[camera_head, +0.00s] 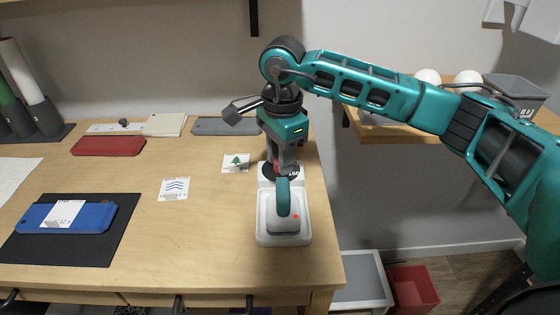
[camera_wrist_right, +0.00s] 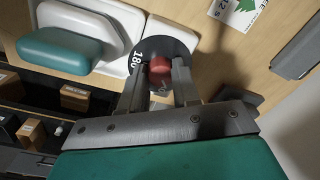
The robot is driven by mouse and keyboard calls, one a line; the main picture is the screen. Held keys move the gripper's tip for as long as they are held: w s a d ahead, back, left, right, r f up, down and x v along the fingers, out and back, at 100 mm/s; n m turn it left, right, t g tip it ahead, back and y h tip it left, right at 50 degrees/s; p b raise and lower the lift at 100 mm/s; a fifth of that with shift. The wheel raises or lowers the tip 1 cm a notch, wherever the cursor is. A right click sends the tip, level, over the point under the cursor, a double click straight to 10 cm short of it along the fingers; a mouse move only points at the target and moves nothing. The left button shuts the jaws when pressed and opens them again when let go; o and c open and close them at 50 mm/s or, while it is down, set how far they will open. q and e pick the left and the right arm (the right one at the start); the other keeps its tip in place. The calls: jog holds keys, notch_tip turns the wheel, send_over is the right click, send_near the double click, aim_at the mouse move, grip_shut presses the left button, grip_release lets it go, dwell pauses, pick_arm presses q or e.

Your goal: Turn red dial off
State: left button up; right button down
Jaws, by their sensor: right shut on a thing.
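The red dial (camera_wrist_right: 160,71) sits on a black disc marked with numbers, "180" among them, on a white base. In the head view only a bit of the red dial (camera_head: 277,167) shows between my fingers. The white base (camera_head: 262,232) holds a white device with a teal handle (camera_head: 283,197) near the table's right edge. A small red spot (camera_head: 296,215) shows on the device. My right gripper (camera_wrist_right: 158,86) points down from above and is shut on the red dial, one finger on each side. The dial's pointer mark is not readable. My left gripper is out of view.
On the wooden table (camera_head: 215,230) lie a blue block (camera_head: 98,217) on a black mat, a red block (camera_head: 108,146), a grey block (camera_head: 222,126) and picture cards (camera_head: 173,189). A side shelf (camera_head: 400,131) with a grey bin (camera_head: 515,92) stands right.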

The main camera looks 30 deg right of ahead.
jog(key=n+b, duration=0.2)
jog(key=n, duration=0.3)
jog(key=shift+n, duration=0.3)
jog(key=shift+n+b, duration=0.4)
jog(key=shift+n, duration=0.6)
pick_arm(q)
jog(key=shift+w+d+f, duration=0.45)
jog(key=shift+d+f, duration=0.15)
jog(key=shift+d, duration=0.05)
pick_arm(e)
jog(key=shift+d+r+n, duration=0.1)
jog(key=shift+n, duration=0.7)
jog(key=c, duration=1.1)
grip_release()
jog(key=shift+c, duration=0.2)
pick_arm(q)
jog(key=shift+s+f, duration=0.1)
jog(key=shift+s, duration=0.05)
pick_arm(e)
jog(key=o, duration=0.3)
